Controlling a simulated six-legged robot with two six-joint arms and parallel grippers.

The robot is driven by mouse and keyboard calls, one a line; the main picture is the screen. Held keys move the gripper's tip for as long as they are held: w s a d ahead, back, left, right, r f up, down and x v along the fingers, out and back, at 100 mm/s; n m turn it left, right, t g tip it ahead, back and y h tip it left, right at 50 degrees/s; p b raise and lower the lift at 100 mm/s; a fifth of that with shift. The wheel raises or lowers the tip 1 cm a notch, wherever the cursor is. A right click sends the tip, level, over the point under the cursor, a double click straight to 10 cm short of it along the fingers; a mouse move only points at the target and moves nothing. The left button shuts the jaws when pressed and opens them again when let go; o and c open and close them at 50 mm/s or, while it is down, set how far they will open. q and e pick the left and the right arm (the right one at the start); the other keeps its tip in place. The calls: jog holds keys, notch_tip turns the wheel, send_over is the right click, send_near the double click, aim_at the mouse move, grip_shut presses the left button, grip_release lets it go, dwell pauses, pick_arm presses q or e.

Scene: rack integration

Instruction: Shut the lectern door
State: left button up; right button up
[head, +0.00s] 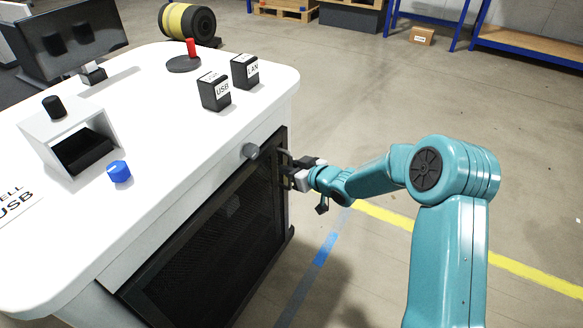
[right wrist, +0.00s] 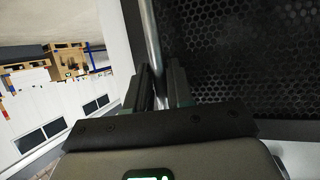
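The lectern (head: 180,140) has a white top and a black mesh door (head: 215,235) on its front. The door lies close to the lectern's front face; I cannot tell whether it is fully shut. My right gripper (head: 292,176) is at the door's right edge, by the door handle (head: 283,157). In the right wrist view the metal bar of the handle (right wrist: 150,40) runs between the fingers of my right gripper (right wrist: 161,85), which look closed around it. The mesh of the door (right wrist: 250,50) fills the right of that view. My left gripper is not in view.
On the lectern top stand a monitor (head: 70,38), a USB box (head: 214,91), a LAN box (head: 244,71), a red-handled stand (head: 184,64), a blue knob (head: 119,171) and a white holder (head: 68,128). The floor right of the lectern is clear, with blue shelving (head: 520,38) behind.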

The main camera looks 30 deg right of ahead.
jog(key=shift+o, duration=1.1)
jog(key=p+v, duration=0.4)
jog(key=v, duration=1.2)
jog(key=shift+s, duration=0.2)
jog(key=shift+d, duration=0.1)
